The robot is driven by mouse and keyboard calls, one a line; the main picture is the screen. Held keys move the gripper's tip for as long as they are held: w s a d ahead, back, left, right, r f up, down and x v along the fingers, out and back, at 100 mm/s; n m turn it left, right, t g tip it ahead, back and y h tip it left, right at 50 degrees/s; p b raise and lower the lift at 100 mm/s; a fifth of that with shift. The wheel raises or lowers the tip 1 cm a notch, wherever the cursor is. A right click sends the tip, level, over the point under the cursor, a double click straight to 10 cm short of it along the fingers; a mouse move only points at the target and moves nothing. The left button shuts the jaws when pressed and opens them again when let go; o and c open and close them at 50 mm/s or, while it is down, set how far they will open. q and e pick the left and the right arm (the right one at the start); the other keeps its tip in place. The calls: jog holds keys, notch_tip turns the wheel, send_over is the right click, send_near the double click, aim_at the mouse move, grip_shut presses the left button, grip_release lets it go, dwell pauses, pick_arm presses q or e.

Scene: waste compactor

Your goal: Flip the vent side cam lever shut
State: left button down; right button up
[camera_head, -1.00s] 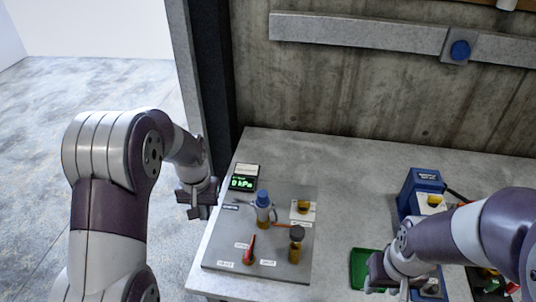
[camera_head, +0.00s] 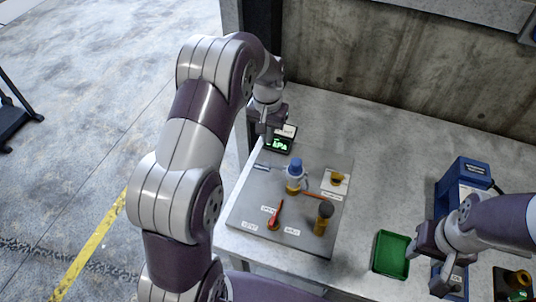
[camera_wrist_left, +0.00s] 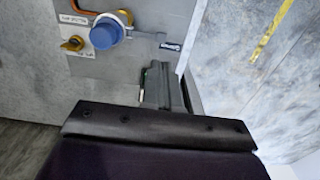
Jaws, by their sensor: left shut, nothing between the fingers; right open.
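The grey panel plate (camera_head: 250,215) lies on the table. A blue-capped fitting (camera_head: 294,168) stands on it, also in the left wrist view (camera_wrist_left: 106,33). A thin grey lever (camera_wrist_left: 145,37) sticks out sideways from this fitting toward a small label (camera_wrist_left: 170,46), whose text I cannot read. I take it as the cam lever. A red lever (camera_head: 276,213) stands at the panel's front between labels. My right gripper (camera_head: 428,265) is open near the green tray.
A green pressure display (camera_head: 279,145) stands just beside my left gripper. A yellow knob (camera_head: 338,179) and a dark-capped amber cylinder (camera_head: 323,218) are on the panel's right. The green tray (camera_head: 391,255) and a blue machine (camera_head: 461,178) are further right. The table between is clear.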

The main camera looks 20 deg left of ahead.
aim_at(268, 164)
pick_arm(q)
notch_tip(268, 164, down, 10)
jog(key=p, duration=0.3)
jog(key=shift+s+r, duration=0.1)
jog(key=shift+r, duration=0.05)
jog(key=shift+s+f, duration=0.1)
jog(key=shift+f, duration=0.1)
jog(key=shift+d, duration=0.1)
